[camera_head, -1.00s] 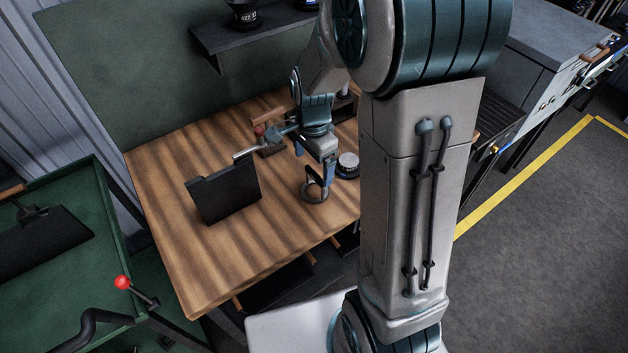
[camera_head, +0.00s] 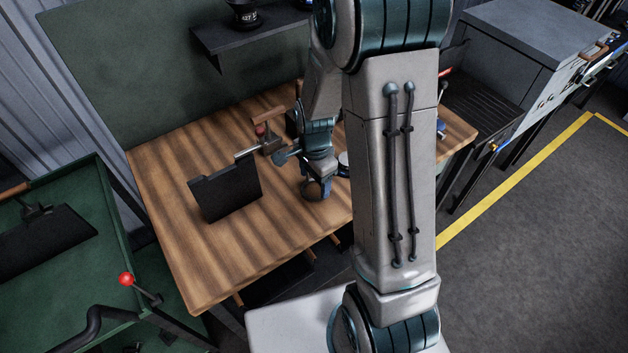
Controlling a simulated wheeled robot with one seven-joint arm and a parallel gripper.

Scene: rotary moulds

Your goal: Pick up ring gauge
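A small dark grey round piece (camera_head: 313,191), which looks like the ring gauge, is on the wooden bench near its front edge. My gripper (camera_head: 319,180) is right over it, low at the bench, and covers most of it. My wrist and the gripper body hide the fingertips, so I cannot tell whether they are open or shut, or whether they touch the piece.
The wooden bench (camera_head: 230,265) holds a black upright plate (camera_head: 226,191) left of my gripper. A clamp-like fixture with a red knob (camera_head: 260,130) stands behind. A round pale-topped object (camera_head: 343,163) is close right, partly hidden by my arm. Bare bench lies front left.

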